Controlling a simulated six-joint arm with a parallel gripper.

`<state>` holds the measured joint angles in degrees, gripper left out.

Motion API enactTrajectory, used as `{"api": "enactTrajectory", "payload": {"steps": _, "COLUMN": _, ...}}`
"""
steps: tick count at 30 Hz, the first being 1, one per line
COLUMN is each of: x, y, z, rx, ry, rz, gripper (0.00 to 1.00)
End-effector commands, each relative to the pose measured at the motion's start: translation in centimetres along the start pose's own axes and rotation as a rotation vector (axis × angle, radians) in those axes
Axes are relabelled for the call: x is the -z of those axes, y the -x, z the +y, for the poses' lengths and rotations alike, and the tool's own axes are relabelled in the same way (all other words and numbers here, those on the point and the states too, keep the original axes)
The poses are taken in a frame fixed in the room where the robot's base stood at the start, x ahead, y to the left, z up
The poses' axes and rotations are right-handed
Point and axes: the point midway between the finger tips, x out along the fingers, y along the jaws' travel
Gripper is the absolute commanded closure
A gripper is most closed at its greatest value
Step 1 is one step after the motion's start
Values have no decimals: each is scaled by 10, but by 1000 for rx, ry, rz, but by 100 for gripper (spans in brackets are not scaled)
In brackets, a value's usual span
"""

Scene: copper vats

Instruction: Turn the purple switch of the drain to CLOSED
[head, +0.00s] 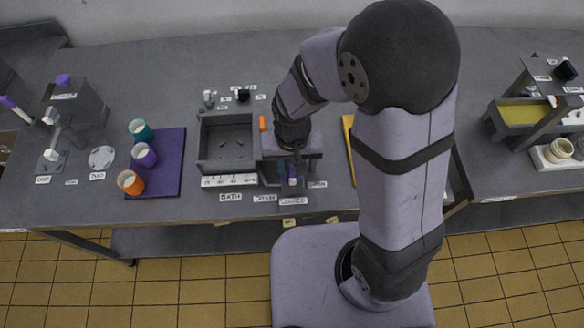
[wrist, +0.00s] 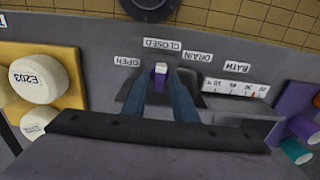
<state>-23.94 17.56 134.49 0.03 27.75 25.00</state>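The purple switch (wrist: 160,78) of the drain shows in the wrist view, with a pale end towards the CLOSED label (wrist: 161,44). The OPEN label (wrist: 127,61) is left of it and the DRAIN label (wrist: 195,53) right. My gripper (wrist: 159,88) has its two blue fingers apart, one on each side of the switch, with gaps visible; contact lower down cannot be told. In the head view the purple switch (head: 292,181) is small at the table's front, just below my gripper (head: 291,168), which partly hides the drain box.
The grey bath basin (head: 202,150) stands left of the drain, with a marked scale (wrist: 236,87) in front. A purple mat (head: 172,180) with several cups lies further left. A yellow board (wrist: 70,58) with cream round pieces is left in the wrist view.

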Motion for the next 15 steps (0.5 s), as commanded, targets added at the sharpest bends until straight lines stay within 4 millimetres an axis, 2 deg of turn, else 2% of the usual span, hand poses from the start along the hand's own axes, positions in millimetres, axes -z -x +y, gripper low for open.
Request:
{"api": "enactTrajectory", "payload": {"steps": 10, "x": -1, "y": 0, "z": 0, "rx": -1, "ry": 3, "rz": -2, "gripper": 69}}
{"api": "enactTrajectory", "payload": {"steps": 15, "x": 0, "y": 8, "z": 0, "rx": 0, "ry": 3, "rz": 0, "gripper": 69}}
